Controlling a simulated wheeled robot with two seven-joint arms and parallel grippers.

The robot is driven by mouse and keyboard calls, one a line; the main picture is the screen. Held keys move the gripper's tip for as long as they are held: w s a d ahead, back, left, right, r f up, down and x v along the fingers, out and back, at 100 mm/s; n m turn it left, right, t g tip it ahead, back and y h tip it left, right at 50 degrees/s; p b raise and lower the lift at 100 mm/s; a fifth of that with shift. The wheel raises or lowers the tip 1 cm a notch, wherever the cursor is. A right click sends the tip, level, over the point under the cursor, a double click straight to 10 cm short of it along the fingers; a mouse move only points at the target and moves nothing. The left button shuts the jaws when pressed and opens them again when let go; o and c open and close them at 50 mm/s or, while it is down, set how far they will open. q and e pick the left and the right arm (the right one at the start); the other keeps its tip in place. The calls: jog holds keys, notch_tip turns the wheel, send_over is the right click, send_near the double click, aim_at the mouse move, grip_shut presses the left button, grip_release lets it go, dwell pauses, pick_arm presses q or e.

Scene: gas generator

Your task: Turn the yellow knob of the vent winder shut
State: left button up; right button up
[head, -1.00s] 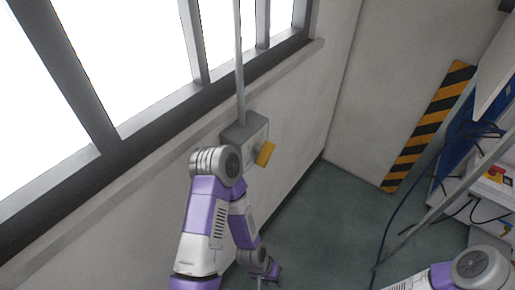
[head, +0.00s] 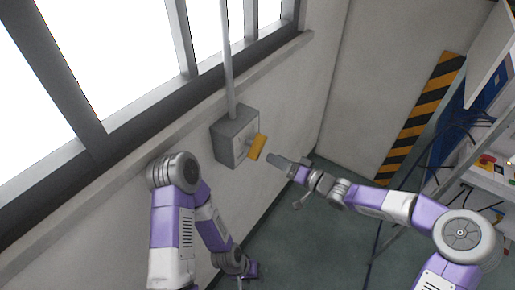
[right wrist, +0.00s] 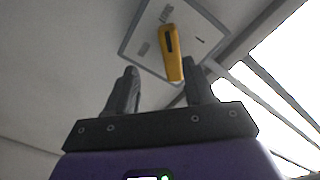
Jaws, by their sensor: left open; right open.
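The vent winder (head: 231,136) is a grey box on the wall below the window, with a grey rod rising from its top. Its yellow knob (head: 258,147) sticks out from the front. My right gripper (head: 274,159) is open, just right of and slightly below the knob, apart from it. In the right wrist view the yellow knob (right wrist: 172,53) stands on the box's pale front plate (right wrist: 150,40), beyond the fingertips and nearer the right finger. My right gripper (right wrist: 162,80) holds nothing there. My left gripper (head: 246,277) is open, low near the floor, away from the winder.
The barred window (head: 90,70) and its sill run above the winder. A shelf with blue and red items (head: 492,165) stands at the right, beside a black-and-yellow striped panel (head: 420,115). Dark cables hang near the shelf. Green floor lies below.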

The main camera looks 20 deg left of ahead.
aim_at(262, 149)
jog(key=shift+w+a+r+n+y, duration=0.1)
jog(key=shift+a+r+n+y, duration=0.3)
jog(key=shift+r, duration=0.45)
jog(key=b+x, duration=0.1)
jog(key=x, duration=0.6)
jog(key=shift+a+f, duration=0.1)
jog(key=shift+f, duration=0.05)
jog(key=shift+c, duration=0.3)
jog(key=c, duration=0.9)
